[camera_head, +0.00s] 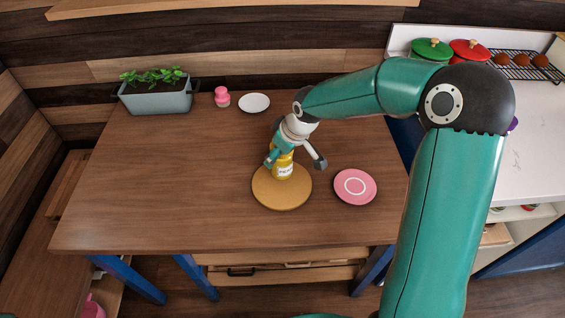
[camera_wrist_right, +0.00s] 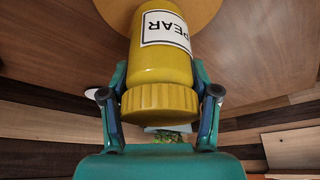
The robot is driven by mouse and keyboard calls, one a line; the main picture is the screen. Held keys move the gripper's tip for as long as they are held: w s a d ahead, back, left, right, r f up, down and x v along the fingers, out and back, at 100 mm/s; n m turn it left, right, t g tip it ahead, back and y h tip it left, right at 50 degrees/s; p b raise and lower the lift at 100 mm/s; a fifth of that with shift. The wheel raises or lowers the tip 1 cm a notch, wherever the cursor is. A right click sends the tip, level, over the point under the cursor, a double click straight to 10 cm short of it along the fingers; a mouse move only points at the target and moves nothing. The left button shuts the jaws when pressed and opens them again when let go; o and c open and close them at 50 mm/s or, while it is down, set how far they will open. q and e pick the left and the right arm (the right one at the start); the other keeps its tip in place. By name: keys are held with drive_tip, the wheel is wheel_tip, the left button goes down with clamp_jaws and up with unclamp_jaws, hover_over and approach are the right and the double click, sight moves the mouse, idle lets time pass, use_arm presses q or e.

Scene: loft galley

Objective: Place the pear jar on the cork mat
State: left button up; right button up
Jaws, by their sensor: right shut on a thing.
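The pear jar (camera_head: 284,171) is yellow with a white label and a ribbed yellow lid. It is upright over the round cork mat (camera_head: 281,199), on it or just above it; I cannot tell whether it touches. In the right wrist view the jar (camera_wrist_right: 162,65) shows its PEAR label, with the mat (camera_wrist_right: 208,10) beyond its base. My right gripper (camera_head: 294,160) comes from above and is shut on the jar near its lid; its fingers (camera_wrist_right: 161,105) are at both sides. My left gripper is not in view.
A pink plate (camera_head: 355,187) lies just right of the mat. A white plate (camera_head: 254,103), a pink shaker (camera_head: 222,97) and a planter (camera_head: 157,98) stand at the back of the wooden table (camera_head: 170,180). The table's left and front are clear.

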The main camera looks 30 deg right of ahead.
sight(279, 165)
drive_tip(key=shift+f, duration=2.2)
drive_tip(key=shift+f, duration=0.15)
drive_tip(key=o, duration=1.5)
drive_tip(key=shift+c, duration=0.2)
drive_tip(key=v, duration=1.2)
